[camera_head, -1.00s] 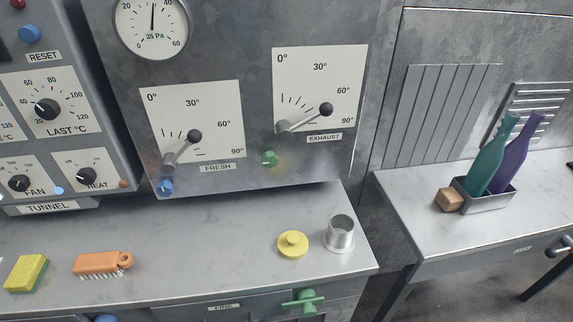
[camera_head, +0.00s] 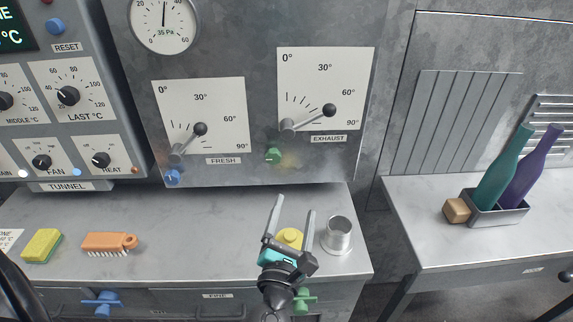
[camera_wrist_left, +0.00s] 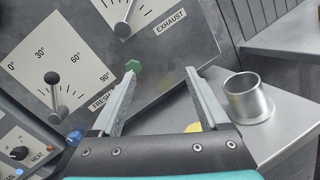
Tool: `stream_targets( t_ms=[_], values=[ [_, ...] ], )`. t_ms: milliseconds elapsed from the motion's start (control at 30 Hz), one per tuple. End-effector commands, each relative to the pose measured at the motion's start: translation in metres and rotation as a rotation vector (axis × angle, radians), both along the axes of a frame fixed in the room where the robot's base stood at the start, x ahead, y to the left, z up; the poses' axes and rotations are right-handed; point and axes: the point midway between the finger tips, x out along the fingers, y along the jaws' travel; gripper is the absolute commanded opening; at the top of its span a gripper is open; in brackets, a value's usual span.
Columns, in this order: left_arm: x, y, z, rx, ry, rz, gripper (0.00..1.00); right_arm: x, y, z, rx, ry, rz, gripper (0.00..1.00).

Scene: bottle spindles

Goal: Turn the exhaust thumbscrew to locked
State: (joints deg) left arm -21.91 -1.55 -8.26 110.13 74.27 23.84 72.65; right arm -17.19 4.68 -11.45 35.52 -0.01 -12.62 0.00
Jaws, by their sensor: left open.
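The green exhaust thumbscrew (camera_head: 273,156) sits on the grey panel, below and left of the EXHAUST scale plate (camera_head: 325,88). It also shows in the left wrist view (camera_wrist_left: 133,66), near the tip of the left-hand finger. The exhaust lever (camera_head: 329,110) points up and right, between 60° and 90°. My left gripper (camera_head: 294,204) is open and empty, in front of the counter below the thumbscrew, fingers pointing up towards the panel. In the left wrist view its two fingers (camera_wrist_left: 160,72) are spread apart. My right gripper is not in view.
A blue thumbscrew (camera_head: 173,177) and the fresh lever (camera_head: 200,129) are on the panel to the left. A yellow knobbed disc (camera_head: 290,237) and a metal cup (camera_head: 338,236) stand on the counter near my gripper. An orange brush (camera_head: 109,242) and yellow sponge (camera_head: 42,245) lie left.

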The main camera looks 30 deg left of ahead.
Motion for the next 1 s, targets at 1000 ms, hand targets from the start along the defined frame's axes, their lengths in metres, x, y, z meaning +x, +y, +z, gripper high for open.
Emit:
stream_targets(
  t_ms=[1000],
  values=[
    [0.081, 0.108, 0.007, -0.471, -0.151, 0.248, 0.78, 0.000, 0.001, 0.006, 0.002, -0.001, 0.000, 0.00]
  ],
)
